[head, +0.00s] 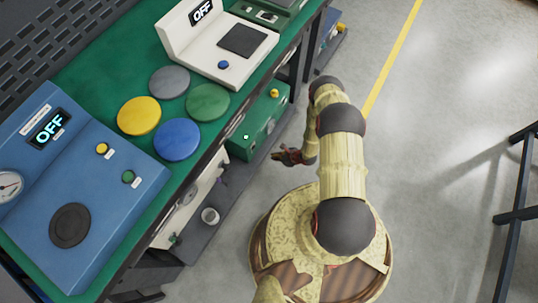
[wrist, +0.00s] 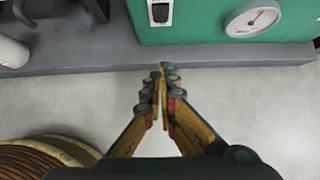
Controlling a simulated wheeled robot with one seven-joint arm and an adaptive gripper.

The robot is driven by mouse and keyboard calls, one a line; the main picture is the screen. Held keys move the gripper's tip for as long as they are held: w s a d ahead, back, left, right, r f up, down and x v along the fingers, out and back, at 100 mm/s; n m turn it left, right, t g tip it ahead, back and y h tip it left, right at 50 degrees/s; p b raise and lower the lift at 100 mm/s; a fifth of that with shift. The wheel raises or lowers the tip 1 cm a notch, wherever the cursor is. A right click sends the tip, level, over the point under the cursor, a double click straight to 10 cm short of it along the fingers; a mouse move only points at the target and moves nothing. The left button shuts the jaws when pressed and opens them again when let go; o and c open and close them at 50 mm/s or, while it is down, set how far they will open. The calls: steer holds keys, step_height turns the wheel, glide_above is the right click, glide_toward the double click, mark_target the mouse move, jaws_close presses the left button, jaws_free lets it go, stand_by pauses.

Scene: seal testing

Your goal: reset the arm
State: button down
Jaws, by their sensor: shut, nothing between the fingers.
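My gripper (head: 290,156) hangs low beside the workbench, to the right of its lower shelf, in the head view. It is shut and empty. In the wrist view its two fingers (wrist: 160,92) meet at the tips, with grey floor beyond them and the edge of the lower shelf just above. My arm (head: 343,160) rises from my round base and bends forward and down toward the bench side.
The green bench top (head: 110,70) holds a blue machine (head: 130,165) and a white machine (head: 180,30), both reading OFF, and several coloured discs, including a yellow one (head: 139,116). A green box (head: 262,125) stands on the lower shelf. Floor at right is open up to a dark frame (head: 515,190).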

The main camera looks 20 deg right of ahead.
steer(key=shift+s+d+r, duration=0.35)
steer(key=shift+s+r, duration=0.1)
steer(key=shift+s, duration=0.05)
stand_by(0.3)
